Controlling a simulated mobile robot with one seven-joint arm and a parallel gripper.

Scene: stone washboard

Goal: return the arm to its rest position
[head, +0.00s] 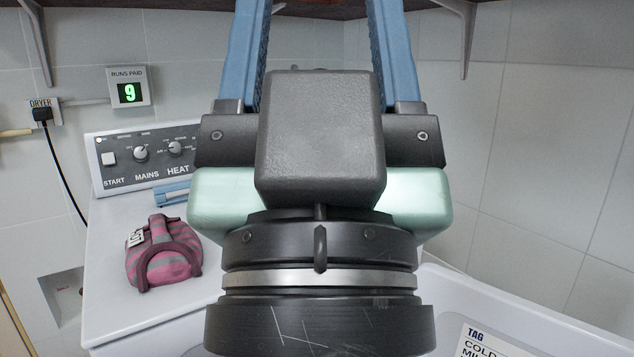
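My gripper (318,30) fills the middle of the head view, seen from behind. Its two blue fingers stand wide apart, with bare wall and a strip of dark shelf showing between them. The fingertips run out of the top of the picture. I see nothing held in the visible part of the gap. My dark wrist is below, at the bottom centre, and hides what lies behind it.
A white dryer (120,300) with a control panel (150,155) stands at left. A pink-and-grey striped bag (163,255) and a blue object (173,193) lie on it. A white basin (520,315) with a tag (480,343) is at lower right. A dark shelf (180,4) with brackets (466,35) hangs above.

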